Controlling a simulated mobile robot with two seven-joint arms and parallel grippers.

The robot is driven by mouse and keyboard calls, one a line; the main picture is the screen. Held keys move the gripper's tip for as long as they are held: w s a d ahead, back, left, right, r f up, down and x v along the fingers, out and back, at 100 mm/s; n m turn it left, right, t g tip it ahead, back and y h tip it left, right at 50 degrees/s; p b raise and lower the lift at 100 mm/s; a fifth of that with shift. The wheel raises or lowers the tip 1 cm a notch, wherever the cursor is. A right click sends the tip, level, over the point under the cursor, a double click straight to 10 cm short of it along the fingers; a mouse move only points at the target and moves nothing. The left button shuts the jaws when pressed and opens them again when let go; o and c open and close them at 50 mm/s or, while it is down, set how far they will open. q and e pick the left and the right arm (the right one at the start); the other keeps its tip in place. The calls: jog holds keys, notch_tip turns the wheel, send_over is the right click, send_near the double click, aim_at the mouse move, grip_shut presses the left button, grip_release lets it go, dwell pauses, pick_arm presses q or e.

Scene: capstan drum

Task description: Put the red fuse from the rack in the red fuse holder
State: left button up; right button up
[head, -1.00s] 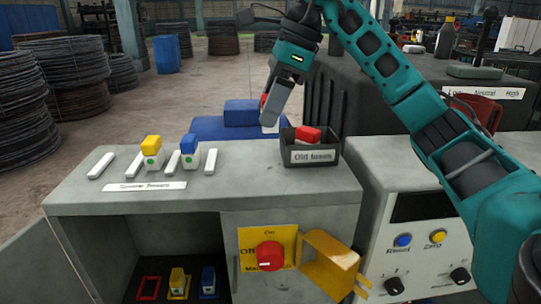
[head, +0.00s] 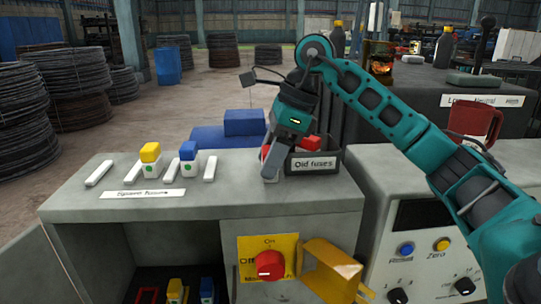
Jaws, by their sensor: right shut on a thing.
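My right gripper (head: 269,173) is shut on a red fuse (head: 264,153) just left of the old fuses bin, low over the cabinet top. Only a bit of the fuse's red cap shows beside the fingers; the rest is hidden. The spare fuse rack on the cabinet top has white strips (head: 210,169), with a yellow-capped fuse (head: 150,153) and a blue-capped fuse (head: 188,152) standing between them. The red fuse holder (head: 147,296) is an empty-looking red frame inside the open cabinet, partly cut off by the bottom edge. My left gripper is not in view.
The dark old fuses bin (head: 313,162) holds a red fuse (head: 308,142). A red knob (head: 270,264) sits on a yellow plate beside a yellow hinged flap (head: 332,272). Yellow (head: 175,292) and blue (head: 207,290) fuses stand inside the cabinet.

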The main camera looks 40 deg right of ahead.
jog(key=o, duration=1.1)
